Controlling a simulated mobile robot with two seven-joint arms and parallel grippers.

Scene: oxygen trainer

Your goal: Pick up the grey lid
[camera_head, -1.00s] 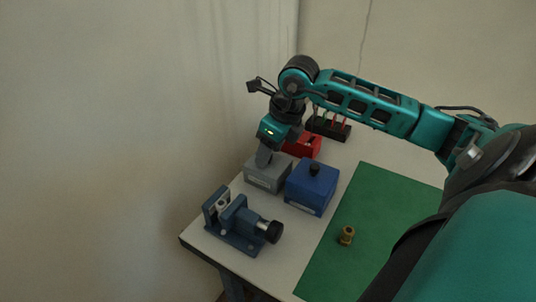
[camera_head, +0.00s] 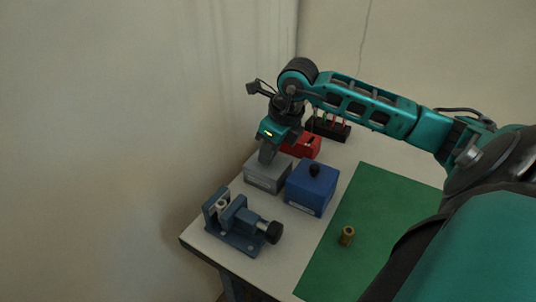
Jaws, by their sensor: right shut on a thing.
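The grey lid (camera_head: 283,172) sits on top of a grey box (camera_head: 266,182) near the left edge of the table. My right gripper (camera_head: 267,158) reaches down onto the lid from above and is shut on it, with the lid still level with the top of the box. The fingers hide the lid's grip point. My left gripper does not show.
A blue box (camera_head: 311,192) with a black knob stands close to the right of the grey box. A red box (camera_head: 305,146) and a dark rack (camera_head: 330,129) are behind. A blue vise (camera_head: 238,224) is in front. A brass fitting (camera_head: 347,236) stands on the green mat (camera_head: 375,215).

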